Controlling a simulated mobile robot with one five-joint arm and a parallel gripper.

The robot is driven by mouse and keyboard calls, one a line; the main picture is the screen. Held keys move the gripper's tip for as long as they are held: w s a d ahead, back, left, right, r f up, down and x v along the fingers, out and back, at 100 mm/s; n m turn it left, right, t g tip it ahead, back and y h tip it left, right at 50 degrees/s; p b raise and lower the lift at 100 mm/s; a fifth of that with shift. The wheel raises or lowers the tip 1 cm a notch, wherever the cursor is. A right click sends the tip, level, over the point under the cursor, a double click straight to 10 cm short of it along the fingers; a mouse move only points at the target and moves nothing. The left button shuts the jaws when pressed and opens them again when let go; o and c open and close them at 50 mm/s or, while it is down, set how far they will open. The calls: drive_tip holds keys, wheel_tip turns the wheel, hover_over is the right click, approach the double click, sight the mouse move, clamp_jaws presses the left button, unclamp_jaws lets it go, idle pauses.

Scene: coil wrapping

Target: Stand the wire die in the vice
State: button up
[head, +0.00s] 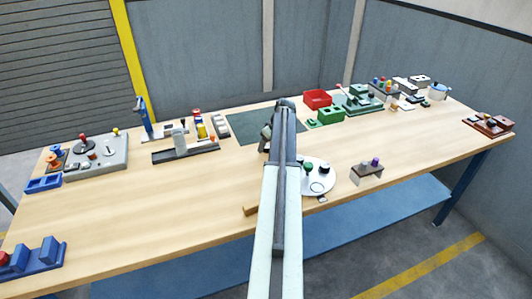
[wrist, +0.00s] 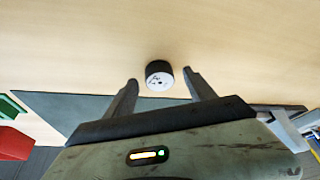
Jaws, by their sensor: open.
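A small short cylinder, dark around its side with a white face carrying small dark marks, looks like the wire die (wrist: 159,76). It lies on the wooden table in the wrist view, in front of and between my open fingertips. I cannot tell whether either finger touches it. My gripper (wrist: 161,78) is open with nothing gripped. In the head view my gripper (head: 266,138) is partly hidden by my arm near the dark mat, and the die cannot be made out there. A grey device on a dark base, left of the mat, looks like the vice (head: 183,148).
The dark green mat (head: 242,125) lies behind my arm. A round white plate (head: 318,185) with small parts and a brown block (head: 367,172) sit to the right. A red bin (head: 317,98) and green blocks (head: 330,114) stand farther back. The table's left-centre is clear.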

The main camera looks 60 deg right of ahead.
clamp_jaws()
drive_tip(key=shift+r, duration=0.15)
